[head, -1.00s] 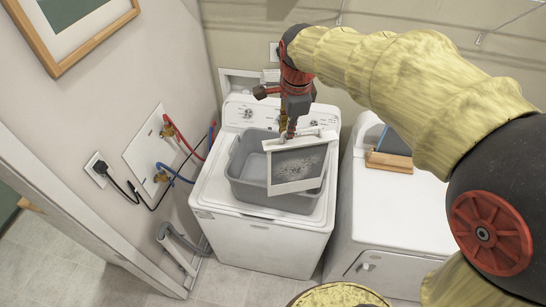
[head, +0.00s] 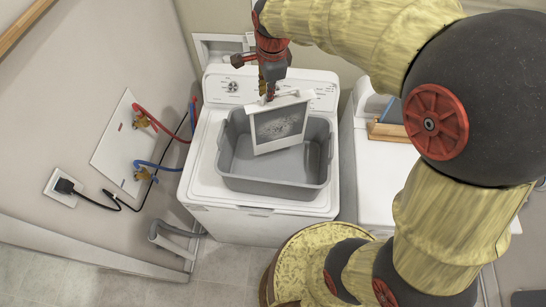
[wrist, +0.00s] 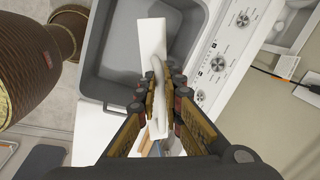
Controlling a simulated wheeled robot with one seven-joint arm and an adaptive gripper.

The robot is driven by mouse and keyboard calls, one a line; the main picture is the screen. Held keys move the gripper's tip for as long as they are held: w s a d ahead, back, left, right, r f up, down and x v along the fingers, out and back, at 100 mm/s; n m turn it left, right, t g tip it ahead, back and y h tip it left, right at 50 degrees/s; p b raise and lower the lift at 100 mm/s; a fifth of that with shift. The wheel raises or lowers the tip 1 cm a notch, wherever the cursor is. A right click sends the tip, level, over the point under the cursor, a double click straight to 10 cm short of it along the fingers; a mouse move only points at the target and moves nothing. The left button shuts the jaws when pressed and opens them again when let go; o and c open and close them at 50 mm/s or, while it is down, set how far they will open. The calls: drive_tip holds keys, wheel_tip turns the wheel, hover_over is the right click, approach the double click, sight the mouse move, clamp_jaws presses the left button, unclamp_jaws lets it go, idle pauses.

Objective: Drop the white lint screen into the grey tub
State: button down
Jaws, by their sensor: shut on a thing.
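The white lint screen (head: 279,124) has a white frame and a grey mesh with a dark fuzzy patch. It hangs upright and slightly tilted from my gripper (head: 268,94), which is shut on its top edge. In the wrist view my gripper's fingers (wrist: 162,100) pinch the white frame (wrist: 153,42) edge-on. The grey tub (head: 272,185) sits on top of the white washer. The screen is over the back part of the tub's opening in the head view; its exact height above the floor of the tub is hard to tell. The visible tub floor is bare.
The washer (head: 206,180) has a control panel (head: 232,88) behind the tub. A white dryer (head: 368,178) stands to the right, with a wooden-edged item (head: 389,131) on it. Hoses (head: 150,120) and a plug (head: 66,186) are on the left wall.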

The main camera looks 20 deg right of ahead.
sight(268, 104)
wheel_tip(268, 104, down, 2)
drive_tip(key=shift+w+f+b, duration=0.1)
drive_tip(key=shift+f+b, duration=0.15)
drive_tip(key=shift+b, duration=0.3)
drive_tip(key=shift+f, duration=0.5)
drive_tip(key=c, duration=2)
unclamp_jaws()
drive_tip(key=shift+o, duration=0.8)
wheel_tip(268, 104, up, 12)
drive_tip(key=s, duration=0.2)
drive_tip(key=shift+s, duration=0.3)
drive_tip(key=shift+f, duration=0.1)
